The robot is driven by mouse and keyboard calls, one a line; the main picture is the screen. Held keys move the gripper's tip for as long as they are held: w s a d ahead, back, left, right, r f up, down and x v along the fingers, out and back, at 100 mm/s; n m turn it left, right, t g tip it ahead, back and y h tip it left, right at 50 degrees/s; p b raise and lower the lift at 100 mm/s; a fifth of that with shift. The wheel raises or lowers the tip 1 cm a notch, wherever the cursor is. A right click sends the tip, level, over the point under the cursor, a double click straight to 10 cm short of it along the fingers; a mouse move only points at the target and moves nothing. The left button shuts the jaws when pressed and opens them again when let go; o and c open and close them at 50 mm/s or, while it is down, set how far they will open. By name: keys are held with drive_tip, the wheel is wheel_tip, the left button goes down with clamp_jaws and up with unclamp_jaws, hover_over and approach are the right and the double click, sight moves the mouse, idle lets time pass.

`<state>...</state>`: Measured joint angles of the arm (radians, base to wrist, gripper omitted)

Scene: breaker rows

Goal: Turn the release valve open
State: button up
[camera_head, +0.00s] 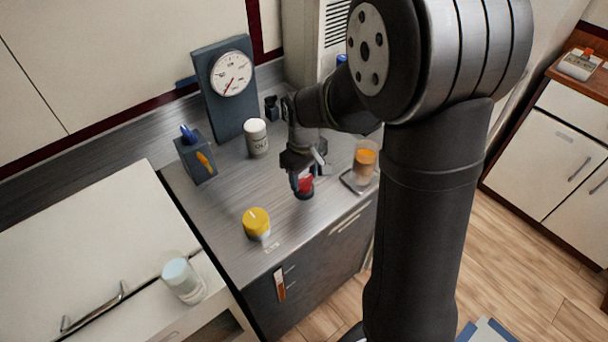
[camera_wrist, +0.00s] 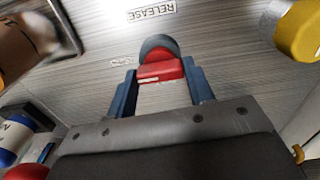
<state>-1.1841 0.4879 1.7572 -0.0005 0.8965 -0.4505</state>
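The release valve is a red bar handle (camera_wrist: 160,71) on a dark round base, seen in the wrist view on the metal worktop. It also shows as a small red knob (camera_head: 305,184) under my gripper in the head view. My gripper (camera_wrist: 160,78) points down at it, with one blue-grey finger on each side. The red handle fills the space between the fingertips, which appear to touch it. A label reading RELEASE (camera_wrist: 151,10) lies on the worktop beyond the valve. My gripper (camera_head: 303,180) partly covers the valve in the head view.
A yellow-topped knob (camera_head: 256,222) stands left of the valve. A dial gauge (camera_head: 231,74) on a dark panel, a white canister (camera_head: 256,138) and a dark box (camera_head: 195,158) stand behind. An orange-filled container (camera_head: 364,162) is close on the right.

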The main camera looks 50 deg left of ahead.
sight(304, 178)
drive_tip(key=shift+c, duration=0.9)
drive_tip(key=shift+m, duration=0.5)
drive_tip(key=shift+c, duration=0.2)
drive_tip(key=o, duration=1)
wheel_tip(304, 178, up, 18)
drive_tip(key=shift+f, duration=0.25)
